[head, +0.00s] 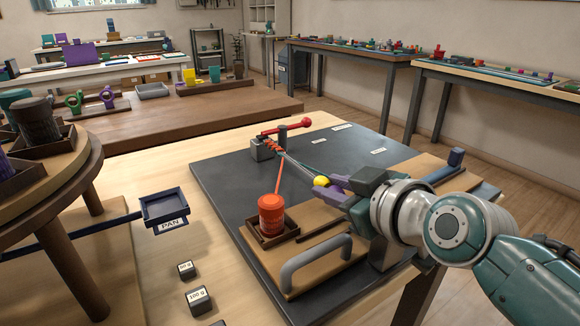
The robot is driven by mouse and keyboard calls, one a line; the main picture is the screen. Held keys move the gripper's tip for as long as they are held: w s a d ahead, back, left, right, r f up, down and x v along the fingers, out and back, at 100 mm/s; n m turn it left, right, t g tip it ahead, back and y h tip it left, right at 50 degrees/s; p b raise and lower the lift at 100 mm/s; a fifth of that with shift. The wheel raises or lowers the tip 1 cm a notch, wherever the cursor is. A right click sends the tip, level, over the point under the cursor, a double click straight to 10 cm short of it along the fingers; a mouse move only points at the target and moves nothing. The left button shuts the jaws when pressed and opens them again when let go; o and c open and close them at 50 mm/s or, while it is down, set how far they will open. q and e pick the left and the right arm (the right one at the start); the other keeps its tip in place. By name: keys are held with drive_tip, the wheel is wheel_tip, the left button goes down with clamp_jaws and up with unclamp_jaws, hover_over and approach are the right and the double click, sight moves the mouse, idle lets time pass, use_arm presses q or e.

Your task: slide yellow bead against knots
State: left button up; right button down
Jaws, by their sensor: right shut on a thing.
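The yellow bead (321,181) is at the fingertips of my right gripper (331,188), which is shut on it. The gripper reaches in from the right, over the dark board. Orange-red knots (273,145) sit at the far end, beside a grey clamp block (262,149). The bead is apart from the knots, with a stretch of pale and green cords (300,165) between them. An orange cord (280,178) runs from the knots down to a red spool (271,213). The bead's hole and the cord inside it are too small to see. My left gripper is out of view.
The spool stands in a small wooden tray on a brown board with a grey handle (316,262). A red-ended lever (287,127) is by the clamp. A blue pan (165,207) and small weights (198,300) are at left. The dark board (222,185) is bare left of the clamp.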

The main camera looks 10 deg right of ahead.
drive_tip(key=c, duration=0.7)
unclamp_jaws()
drive_tip(key=shift+s, duration=0.1)
drive_tip(key=p+v, duration=0.3)
drive_tip(key=v, duration=0.5)
drive_tip(key=shift+s+d+r, duration=0.1)
drive_tip(key=shift+s+r, duration=0.05)
drive_tip(key=shift+s, duration=0.15)
drive_tip(key=shift+s+d+r, duration=0.1)
drive_tip(key=shift+s+r, duration=0.1)
drive_tip(key=shift+s, duration=0.35)
